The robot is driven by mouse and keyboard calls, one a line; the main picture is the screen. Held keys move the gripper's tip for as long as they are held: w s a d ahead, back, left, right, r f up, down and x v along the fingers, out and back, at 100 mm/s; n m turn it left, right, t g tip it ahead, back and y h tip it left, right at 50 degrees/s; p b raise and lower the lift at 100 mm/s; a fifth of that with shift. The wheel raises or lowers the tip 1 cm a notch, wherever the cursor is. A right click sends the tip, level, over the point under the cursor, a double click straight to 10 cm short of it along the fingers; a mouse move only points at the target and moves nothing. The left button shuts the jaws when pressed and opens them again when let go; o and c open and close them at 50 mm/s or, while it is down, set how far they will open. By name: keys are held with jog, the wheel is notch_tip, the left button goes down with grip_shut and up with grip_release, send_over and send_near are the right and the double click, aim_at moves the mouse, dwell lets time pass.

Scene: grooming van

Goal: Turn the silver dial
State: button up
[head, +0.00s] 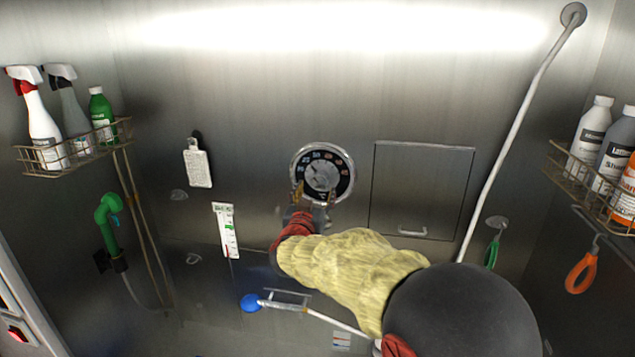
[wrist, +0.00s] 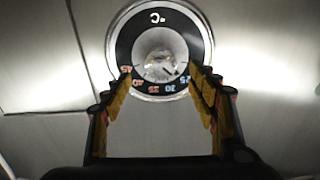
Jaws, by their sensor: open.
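The silver dial (head: 322,172) sits in the middle of the metal back wall, with a black ring of numbers around its silver centre. In the wrist view the dial (wrist: 160,55) appears upside down, at the top centre, between and beyond my fingertips. My gripper (head: 314,193) is in front of the dial's lower part in the head view and hides some of its lower edge. In the wrist view my gripper (wrist: 163,85) has its two yellow-padded fingers spread apart with nothing held between them. I cannot tell whether the fingertips touch the dial.
Right of the dial is a flat wall panel with a handle (head: 420,190). On the left hang a white brush (head: 198,165) and a thermometer strip (head: 226,230). Wire racks with bottles stand at far left (head: 75,160) and far right (head: 580,187). A white hose (head: 515,130) runs down the right.

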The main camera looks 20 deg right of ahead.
aim_at(319, 183)
jog(key=x, duration=0.7)
jog(key=shift+w+d, duration=0.1)
jog(key=shift+w, duration=0.1)
jog(key=shift+c, duration=0.3)
jog(key=c, duration=1.1)
